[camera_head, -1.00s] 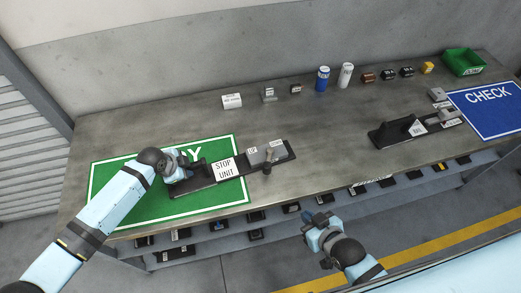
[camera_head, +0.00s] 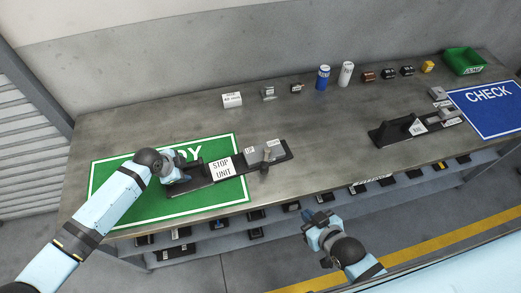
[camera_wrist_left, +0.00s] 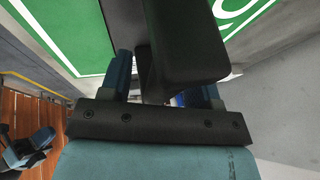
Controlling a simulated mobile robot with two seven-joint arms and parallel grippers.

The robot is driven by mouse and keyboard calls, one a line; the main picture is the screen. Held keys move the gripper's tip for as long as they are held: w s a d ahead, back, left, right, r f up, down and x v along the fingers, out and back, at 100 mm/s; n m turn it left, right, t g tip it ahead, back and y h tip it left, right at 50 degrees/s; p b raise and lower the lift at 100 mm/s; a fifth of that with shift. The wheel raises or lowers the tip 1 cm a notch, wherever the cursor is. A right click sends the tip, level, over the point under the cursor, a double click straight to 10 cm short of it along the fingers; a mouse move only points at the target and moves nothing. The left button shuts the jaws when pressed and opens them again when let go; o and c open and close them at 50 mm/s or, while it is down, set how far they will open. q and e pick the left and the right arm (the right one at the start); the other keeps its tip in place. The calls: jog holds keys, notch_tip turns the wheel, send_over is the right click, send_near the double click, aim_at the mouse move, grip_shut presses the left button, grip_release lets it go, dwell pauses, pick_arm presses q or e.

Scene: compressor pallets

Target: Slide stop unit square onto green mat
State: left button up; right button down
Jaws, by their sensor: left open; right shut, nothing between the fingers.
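The stop unit (camera_head: 221,169) is a long dark base with a white STOP UNIT label and grey parts toward its right end. Its left part lies over the green mat (camera_head: 120,205); its right part extends past the mat's right edge onto bare grey bench, and it sits slightly angled to the mat. My left gripper (camera_head: 179,179) is open at the unit's left end. In the left wrist view a dark upright block of the unit (camera_wrist_left: 187,45) stands by the blue fingers (camera_wrist_left: 165,85); contact is unclear. My right gripper (camera_head: 318,220) is shut and empty, off the bench's front edge.
Another dark unit (camera_head: 395,132) stands at right near the blue CHECK mat (camera_head: 490,108). Along the back stand a blue can (camera_head: 323,78), a white can (camera_head: 345,74), several small blocks and a green bin (camera_head: 464,62). The bench middle is clear.

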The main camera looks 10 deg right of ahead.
pick_arm(q)
jog(key=v, duration=1.2)
jog(key=shift+f, duration=0.1)
jog(key=s+d+f+n+t+h, duration=0.2)
jog(key=s+d+f+n+t, duration=0.15)
jog(key=s+f+n, duration=0.35)
jog(key=s+a+n+t+y, duration=0.1)
jog(key=s+a+n+t, duration=0.1)
jog(key=s, duration=0.5)
jog(key=s+a+n+t+y, duration=0.2)
jog(key=s+a+n, duration=0.2)
jog(key=s, duration=0.3)
jog(key=shift+s+a+f+n, duration=0.25)
jog(key=shift+s+f+n, duration=0.2)
jog(key=shift+n, duration=0.25)
jog(key=shift+w, duration=0.1)
